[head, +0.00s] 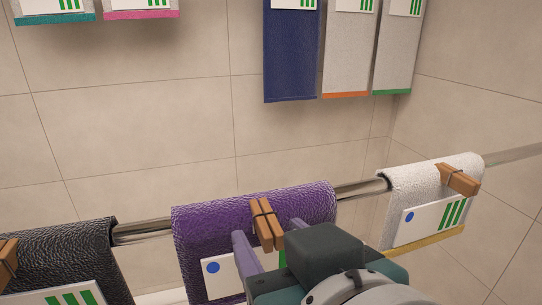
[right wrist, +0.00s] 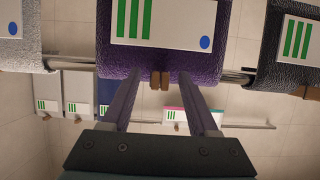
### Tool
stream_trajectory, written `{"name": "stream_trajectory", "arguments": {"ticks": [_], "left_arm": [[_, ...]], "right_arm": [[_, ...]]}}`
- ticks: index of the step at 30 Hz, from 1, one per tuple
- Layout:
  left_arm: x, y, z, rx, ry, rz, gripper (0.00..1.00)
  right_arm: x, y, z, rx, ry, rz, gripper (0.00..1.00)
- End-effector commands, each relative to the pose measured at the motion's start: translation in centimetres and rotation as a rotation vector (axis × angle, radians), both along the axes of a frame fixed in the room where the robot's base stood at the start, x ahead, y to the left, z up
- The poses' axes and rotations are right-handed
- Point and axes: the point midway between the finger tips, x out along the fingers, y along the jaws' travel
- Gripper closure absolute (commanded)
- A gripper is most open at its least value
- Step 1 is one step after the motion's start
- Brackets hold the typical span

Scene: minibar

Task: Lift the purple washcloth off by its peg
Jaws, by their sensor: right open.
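The purple washcloth (head: 255,205) hangs folded over a metal rail in the head view, with a wooden peg (head: 267,224) clipped over its top. A white card with a blue dot hangs on its front. In the right wrist view the purple washcloth (right wrist: 160,60) is upside down, and its peg (right wrist: 160,80) shows between my fingers. My right gripper (head: 268,238) is open, its two purple fingers apart just in front of the washcloth and peg. In the right wrist view the right gripper (right wrist: 160,100) holds nothing. My left gripper is not in view.
A black washcloth (head: 75,258) with a peg hangs on the rail (head: 145,231) to the left. A white washcloth (head: 412,184) with a peg hangs to the right. More cloths hang higher on the tiled wall, including a dark blue one (head: 290,60). Bare rail separates the washcloths.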

Motion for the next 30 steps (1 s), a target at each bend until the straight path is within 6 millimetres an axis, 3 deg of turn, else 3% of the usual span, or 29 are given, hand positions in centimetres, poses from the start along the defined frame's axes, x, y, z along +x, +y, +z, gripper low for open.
{"name": "stream_trajectory", "arguments": {"ticks": [8, 24, 30], "left_arm": [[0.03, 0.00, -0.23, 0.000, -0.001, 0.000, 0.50], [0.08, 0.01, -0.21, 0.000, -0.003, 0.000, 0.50], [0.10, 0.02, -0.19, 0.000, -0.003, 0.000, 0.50]], "right_arm": [[0.45, 0.19, -0.14, 0.001, 0.001, 0.001, 0.40], [0.43, 0.15, -0.16, 0.000, 0.001, 0.000, 0.98], [0.43, 0.16, -0.16, 0.000, 0.001, 0.000, 1.00]]}}
